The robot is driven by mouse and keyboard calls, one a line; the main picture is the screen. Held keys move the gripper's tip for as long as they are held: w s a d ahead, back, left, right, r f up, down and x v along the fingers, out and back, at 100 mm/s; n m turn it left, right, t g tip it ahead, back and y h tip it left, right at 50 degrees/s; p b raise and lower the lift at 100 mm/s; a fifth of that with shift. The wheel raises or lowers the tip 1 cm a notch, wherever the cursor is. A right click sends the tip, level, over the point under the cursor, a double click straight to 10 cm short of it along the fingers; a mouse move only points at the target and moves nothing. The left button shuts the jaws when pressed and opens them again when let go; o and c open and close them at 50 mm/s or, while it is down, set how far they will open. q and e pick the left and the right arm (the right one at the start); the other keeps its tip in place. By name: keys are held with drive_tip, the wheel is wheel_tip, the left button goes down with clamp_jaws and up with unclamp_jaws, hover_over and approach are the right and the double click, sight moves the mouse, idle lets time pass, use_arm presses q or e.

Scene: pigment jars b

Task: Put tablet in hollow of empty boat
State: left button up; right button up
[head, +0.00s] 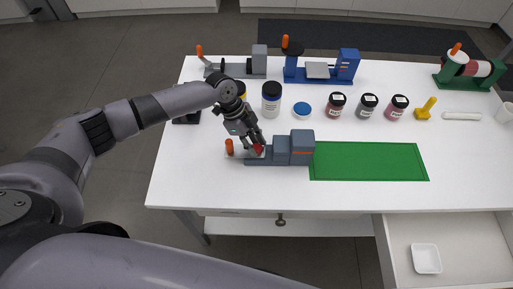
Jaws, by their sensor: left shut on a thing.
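My left gripper (257,149) is low over the left end of a slate-grey stepped device (302,148), fingers pointing down. It is shut on a small red piece, which seems to be the tablet (258,148); the fingers hide part of it. I cannot tell whether the piece still touches the device. A small white square dish (427,259), seemingly the boat, lies in the open drawer at the lower right, and looks empty. My right gripper is out of view.
The open drawer (460,242) juts from the white table (190,185). A green mat (368,162) lies right of the device. Jars (336,105), a blue device (347,66), a grey device (259,60) and a green device (470,72) stand farther back. An orange knob (229,147) is beside my gripper.

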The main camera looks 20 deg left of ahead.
use_arm(q)
drive_tip(key=shift+c, duration=0.6)
drive_tip(key=shift+s, duration=0.1)
drive_tip(key=shift+r, duration=0.3)
wheel_tip(320, 180, up, 19)
drive_tip(key=b, duration=0.2)
drive_tip(key=s+a+n+t+y, duration=0.3)
drive_tip(key=s+n+t+y, duration=0.1)
drive_tip(key=n, duration=1.4)
drive_tip(key=shift+s+a+r+n+t, duration=0.3)
drive_tip(key=shift+s+t, duration=0.1)
drive_tip(key=shift+s, duration=0.5)
